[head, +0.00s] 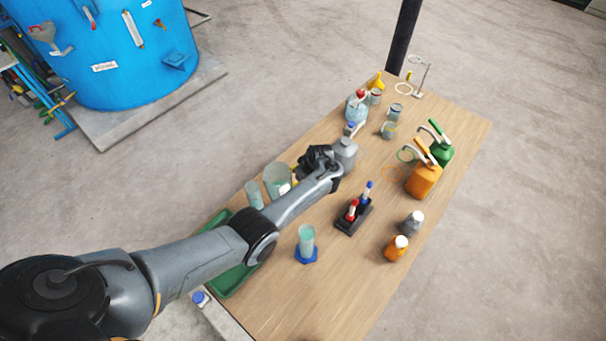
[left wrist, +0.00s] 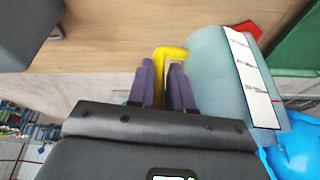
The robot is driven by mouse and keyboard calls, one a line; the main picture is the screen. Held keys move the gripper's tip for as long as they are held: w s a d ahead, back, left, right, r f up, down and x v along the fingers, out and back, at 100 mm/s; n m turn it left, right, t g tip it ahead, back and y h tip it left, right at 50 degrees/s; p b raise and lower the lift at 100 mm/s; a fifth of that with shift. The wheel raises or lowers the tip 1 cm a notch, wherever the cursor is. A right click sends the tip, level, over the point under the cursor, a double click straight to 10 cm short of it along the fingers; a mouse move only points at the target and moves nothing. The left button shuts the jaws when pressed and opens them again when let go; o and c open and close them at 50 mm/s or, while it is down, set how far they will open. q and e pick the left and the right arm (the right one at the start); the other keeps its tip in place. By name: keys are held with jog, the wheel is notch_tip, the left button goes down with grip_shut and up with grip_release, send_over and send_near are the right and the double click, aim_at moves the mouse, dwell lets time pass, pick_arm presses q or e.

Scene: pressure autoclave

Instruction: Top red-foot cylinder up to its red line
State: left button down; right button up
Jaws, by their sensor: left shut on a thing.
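In the left wrist view, my left gripper (left wrist: 163,78) is shut on the yellow handle (left wrist: 170,52) of a pale translucent jug (left wrist: 210,68) with a white marked label. The jug also shows in the head view (head: 277,178), beside my left gripper (head: 316,158), near the table's left edge. A slim clear cylinder (head: 254,195) stands just left of the jug; my arm hides its foot. A red piece (left wrist: 248,29), possibly the cylinder's foot, shows beyond the jug in the wrist view. My right gripper is not in view.
A blue-foot cylinder (head: 306,245) and a dark stand with red and blue markers (head: 352,217) are near my forearm. A green tray (head: 236,283) lies at the near left. Bottles, including an orange one (head: 424,181), stand right. The table's near right is clear.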

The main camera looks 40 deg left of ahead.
pick_arm(q)
jog(key=shift+s+a+r+n+t+h+b, duration=0.4)
jog(key=shift+s+r+t+b, duration=0.3)
jog(key=shift+r+t+b, duration=1.25)
jog(key=shift+s+a+r+n+t+h+b, duration=0.25)
jog(key=shift+s+r+t+h+b, duration=0.65)
jog(key=shift+r+b, duration=1.75)
jog(key=shift+s+a+r+n+t+h+b, duration=0.15)
jog(key=shift+s+r+n+t+b, duration=0.35)
jog(key=shift+r+t+b, duration=1.55)
jog(key=shift+s+a+r+n+t+h+b, duration=0.25)
jog(key=shift+s+r+t+b, duration=0.7)
jog(key=shift+b, duration=2.1)
jog(key=shift+s+a+r+n+t+b, duration=0.3)
jog(key=shift+s+r+t+b, duration=0.6)
jog(key=shift+b, duration=2.15)
